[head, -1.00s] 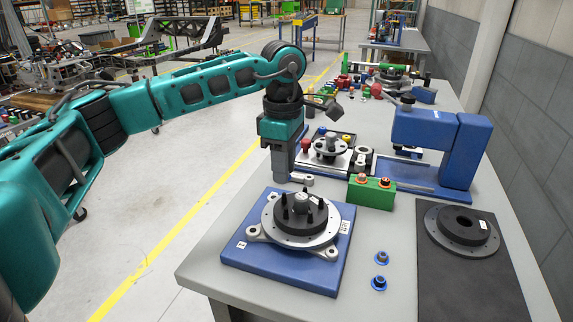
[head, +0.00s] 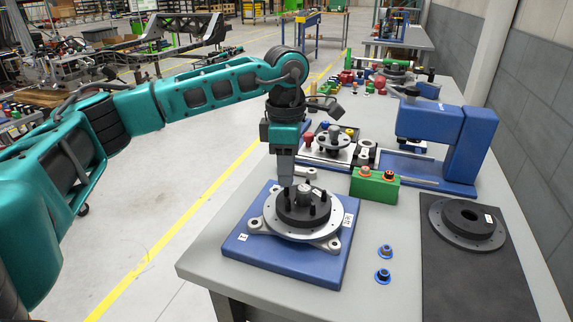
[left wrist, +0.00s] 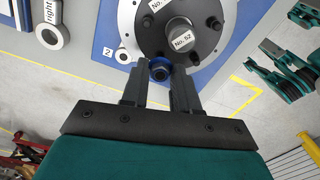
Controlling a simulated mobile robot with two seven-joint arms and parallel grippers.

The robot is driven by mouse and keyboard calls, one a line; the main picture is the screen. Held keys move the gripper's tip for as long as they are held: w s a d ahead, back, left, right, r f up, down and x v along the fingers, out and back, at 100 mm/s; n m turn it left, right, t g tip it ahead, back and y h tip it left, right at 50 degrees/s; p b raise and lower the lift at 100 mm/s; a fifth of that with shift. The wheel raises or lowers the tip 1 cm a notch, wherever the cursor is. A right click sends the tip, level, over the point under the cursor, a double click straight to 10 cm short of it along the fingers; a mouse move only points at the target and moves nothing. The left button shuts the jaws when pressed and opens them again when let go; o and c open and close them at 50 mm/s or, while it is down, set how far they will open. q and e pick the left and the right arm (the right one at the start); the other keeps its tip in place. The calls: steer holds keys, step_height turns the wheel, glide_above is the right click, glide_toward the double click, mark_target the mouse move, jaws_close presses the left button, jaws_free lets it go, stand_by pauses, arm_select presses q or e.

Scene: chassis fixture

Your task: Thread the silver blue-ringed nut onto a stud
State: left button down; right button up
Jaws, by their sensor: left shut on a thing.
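My left gripper (head: 286,184) points down at the far side of the hub. It is shut on the blue-ringed nut (left wrist: 160,70), which shows between the fingertips in the left wrist view. The hub is a black disc with several dark upright studs (head: 304,212) around a grey centre boss, also seen in the left wrist view (left wrist: 205,55). The nut is at the disc's rim; whether it touches or sits on a stud I cannot tell. Two more blue-ringed nuts (head: 386,251) (head: 383,276) stand on the table. My right gripper is not in view.
The hub sits on a blue base plate (head: 240,248). A blue press (head: 466,150) is farther back. A black mat (head: 470,285) with a flanged disc lies at the right.

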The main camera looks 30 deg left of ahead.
arm_select(q)
steer(key=shift+n, duration=0.3)
steer(key=shift+n+p, duration=0.35)
steer(key=shift+n, duration=1.35)
steer(key=shift+n+p, duration=0.3)
steer(key=shift+n, duration=1.4)
steer(key=shift+n+p, duration=0.45)
steer(key=shift+n, duration=1.25)
